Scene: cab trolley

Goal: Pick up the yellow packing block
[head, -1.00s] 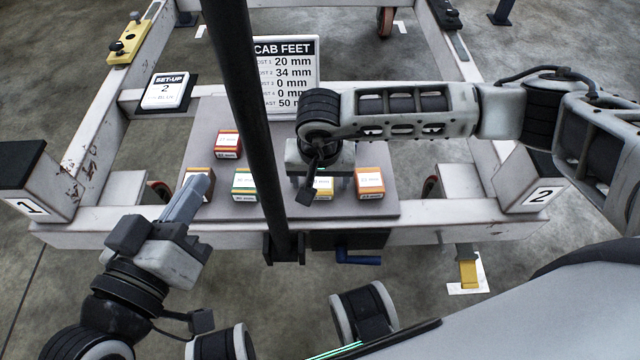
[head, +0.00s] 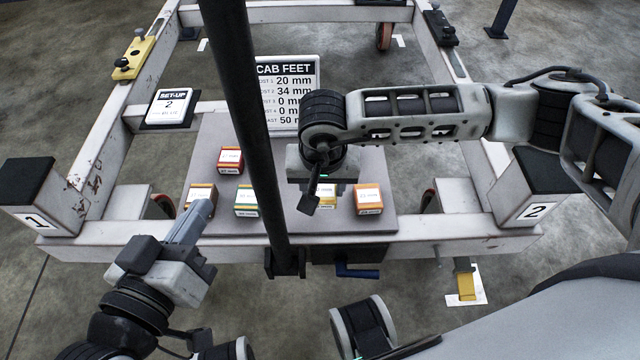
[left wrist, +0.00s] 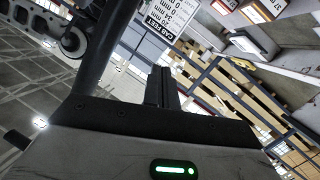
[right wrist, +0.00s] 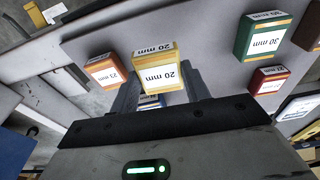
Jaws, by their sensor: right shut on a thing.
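The yellow block (right wrist: 158,72), labelled 20 mm, sits between the fingers of my right gripper (right wrist: 157,85) in the right wrist view. The right gripper is shut on it. In the head view the yellow block (head: 327,199) is mostly hidden under my right gripper (head: 322,184), low over the grey board. I cannot tell whether the block is clear of the board. My left gripper (head: 203,212) points toward the board's front left, its fingers together and empty; the closed fingers (left wrist: 161,88) also show in the left wrist view.
The grey board (head: 300,222) also carries an orange block (head: 368,199), a green block (head: 246,200), a red block (head: 230,159) and a brown block (head: 202,192). A black post (head: 262,130) rises left of my right gripper.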

